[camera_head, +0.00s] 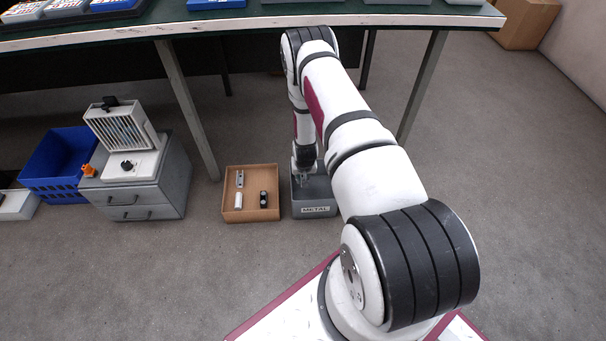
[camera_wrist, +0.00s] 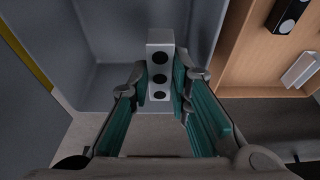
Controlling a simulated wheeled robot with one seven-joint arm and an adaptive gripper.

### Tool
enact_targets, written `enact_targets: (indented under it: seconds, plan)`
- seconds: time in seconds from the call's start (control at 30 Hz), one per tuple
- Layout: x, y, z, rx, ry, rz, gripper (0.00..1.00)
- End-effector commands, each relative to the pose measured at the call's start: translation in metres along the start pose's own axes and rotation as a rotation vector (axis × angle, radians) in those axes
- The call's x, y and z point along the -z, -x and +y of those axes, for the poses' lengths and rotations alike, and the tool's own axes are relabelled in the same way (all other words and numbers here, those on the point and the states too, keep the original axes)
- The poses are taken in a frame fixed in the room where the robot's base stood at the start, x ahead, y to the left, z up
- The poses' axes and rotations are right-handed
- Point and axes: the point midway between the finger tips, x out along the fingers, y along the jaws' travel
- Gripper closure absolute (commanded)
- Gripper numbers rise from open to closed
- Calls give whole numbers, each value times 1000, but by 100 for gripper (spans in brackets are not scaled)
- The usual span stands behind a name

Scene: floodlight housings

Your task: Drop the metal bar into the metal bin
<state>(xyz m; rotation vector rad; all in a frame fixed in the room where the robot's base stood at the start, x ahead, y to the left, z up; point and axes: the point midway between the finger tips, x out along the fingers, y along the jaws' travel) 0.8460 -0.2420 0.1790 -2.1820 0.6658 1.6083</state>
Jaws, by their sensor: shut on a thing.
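The metal bin (camera_head: 315,208) is a grey box with a METAL label on the floor in the head view. In the wrist view its grey wall (camera_wrist: 205,25) and inside fill the upper left. The metal bar (camera_wrist: 160,65) is a light grey block with dark round holes, seen in the wrist view. My gripper (camera_wrist: 158,90) is shut on the bar, its teal-lined fingers on either side. The bar's far end shows against the inside of the bin, its near end close to the bin's near rim. In the head view my gripper (camera_head: 304,174) is over the bin; the bar is not clear there.
A brown tray (camera_head: 228,214) with several small parts stands directly left of the bin. A grey drawer cabinet (camera_head: 150,203) with a fan-like device and a blue crate (camera_head: 47,165) are further left. A table (camera_head: 240,17) spans above, its leg (camera_head: 190,110) behind the tray. Floor at right is clear.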

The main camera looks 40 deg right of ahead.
Motion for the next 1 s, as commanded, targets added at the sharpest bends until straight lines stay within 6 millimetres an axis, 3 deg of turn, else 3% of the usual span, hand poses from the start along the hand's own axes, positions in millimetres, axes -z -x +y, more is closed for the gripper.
enact_targets:
  seconds: [1.0]
  plan:
    - [-26,-84,0,0,0,0,100]
